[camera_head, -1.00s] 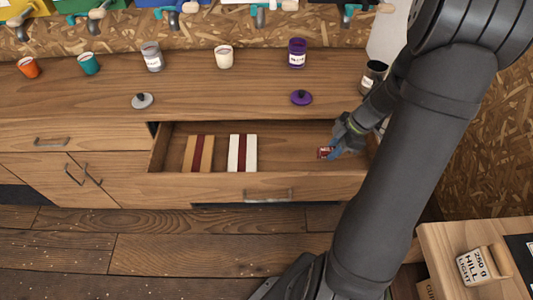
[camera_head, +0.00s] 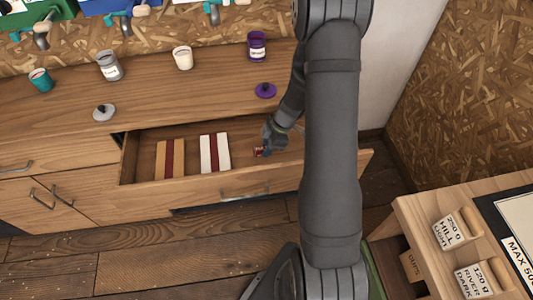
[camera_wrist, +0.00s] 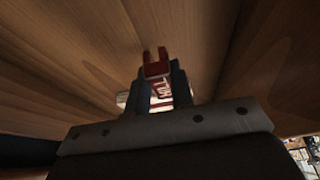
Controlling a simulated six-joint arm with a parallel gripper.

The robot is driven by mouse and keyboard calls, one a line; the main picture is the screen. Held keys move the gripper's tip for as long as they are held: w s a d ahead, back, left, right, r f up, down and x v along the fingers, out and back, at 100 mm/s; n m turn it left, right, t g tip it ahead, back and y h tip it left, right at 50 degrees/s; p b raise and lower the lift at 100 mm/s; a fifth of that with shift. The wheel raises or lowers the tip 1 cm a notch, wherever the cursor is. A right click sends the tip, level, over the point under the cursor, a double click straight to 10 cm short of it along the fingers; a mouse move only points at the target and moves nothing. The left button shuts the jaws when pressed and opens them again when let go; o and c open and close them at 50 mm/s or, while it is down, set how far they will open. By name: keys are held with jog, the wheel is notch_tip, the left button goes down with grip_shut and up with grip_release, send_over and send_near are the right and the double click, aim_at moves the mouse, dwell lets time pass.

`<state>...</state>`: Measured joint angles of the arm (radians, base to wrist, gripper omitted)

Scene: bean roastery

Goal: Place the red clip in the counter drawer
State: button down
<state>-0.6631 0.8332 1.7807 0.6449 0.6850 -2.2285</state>
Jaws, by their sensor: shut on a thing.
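The red clip (camera_wrist: 157,64) is between my gripper's (camera_wrist: 158,85) two fingers in the wrist view, which are shut on it. In the head view, the red clip (camera_head: 259,152) is a small red spot at the tip of my gripper (camera_head: 267,147). The counter drawer (camera_head: 250,183) is pulled open, and my gripper is over or inside its right part. I cannot tell whether the clip touches the drawer floor.
Two striped blocks, one tan and red (camera_head: 161,160) and one white and red (camera_head: 207,155), lie in the drawer's left half. A purple lid (camera_head: 265,90) and several cups stand on the counter (camera_head: 160,105). Labelled bags (camera_head: 452,230) stand on a bench at lower right.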

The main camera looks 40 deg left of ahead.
aim_at(267, 160)
jog(key=shift+f, duration=2)
jog(key=c, duration=1.3)
grip_release()
jog(key=shift+f, duration=0.15)
jog(key=shift+o, duration=0.2)
jog(key=v, duration=1.2)
jog(key=x, duration=1.2)
jog(key=shift+r, duration=1.35)
